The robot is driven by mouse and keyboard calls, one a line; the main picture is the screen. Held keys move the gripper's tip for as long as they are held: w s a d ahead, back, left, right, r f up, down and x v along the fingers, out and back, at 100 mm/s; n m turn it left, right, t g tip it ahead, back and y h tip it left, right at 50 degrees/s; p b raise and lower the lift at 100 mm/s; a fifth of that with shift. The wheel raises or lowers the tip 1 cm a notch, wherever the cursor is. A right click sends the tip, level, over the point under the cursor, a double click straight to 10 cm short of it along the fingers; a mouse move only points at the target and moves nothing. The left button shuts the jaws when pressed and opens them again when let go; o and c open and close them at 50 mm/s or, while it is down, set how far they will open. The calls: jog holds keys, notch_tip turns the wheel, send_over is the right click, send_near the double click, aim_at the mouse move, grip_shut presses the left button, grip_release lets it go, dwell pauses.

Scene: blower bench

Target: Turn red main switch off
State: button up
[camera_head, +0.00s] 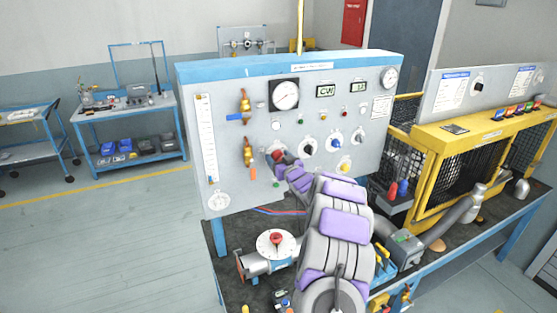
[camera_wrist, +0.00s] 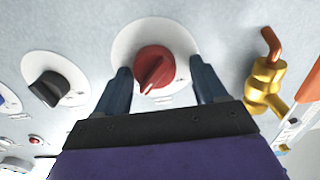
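The red main switch (camera_wrist: 153,69) is a round red knob with a raised grip on a white round plate on the grey panel. In the wrist view its grip looks tilted, running from lower left to upper right. My gripper (camera_wrist: 162,82) is open, with one dark finger on each side of the knob. Gaps show between the fingers and the knob, so it does not look gripped. In the head view the red switch (camera_head: 277,154) shows at the panel's lower middle, partly hidden by my gripper (camera_head: 284,161).
A black knob (camera_wrist: 50,88) sits to the left in the wrist view, and a brass valve (camera_wrist: 265,85) to the right. In the head view, the panel (camera_head: 235,180) stands on a bench with a flanged valve (camera_head: 276,242). A yellow cage (camera_head: 440,170) is at right.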

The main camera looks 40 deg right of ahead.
jog(key=shift+s+d+f, duration=0.15)
jog(key=shift+d, duration=0.5)
jog(key=shift+c, duration=1.4)
jog(key=shift+a, duration=0.55)
jog(key=c, duration=0.5)
jog(key=shift+c, duration=0.6)
jog(key=shift+d, duration=0.2)
jog(key=shift+c, duration=0.2)
jog(key=shift+b, duration=0.3)
jog(key=shift+a+f+n+b, duration=0.1)
jog(key=shift+f+n+b, duration=0.05)
jog(key=shift+n+b, duration=2.75)
jog(key=shift+a+f+n+b, duration=0.1)
jog(key=shift+f+n+b, duration=0.05)
jog(key=shift+n+b, duration=2.7)
jog(key=shift+a+f+n+b, duration=0.1)
jog(key=shift+f+n+b, duration=0.05)
jog(key=shift+n+b, duration=2.75)
jog(key=shift+n, duration=0.35)
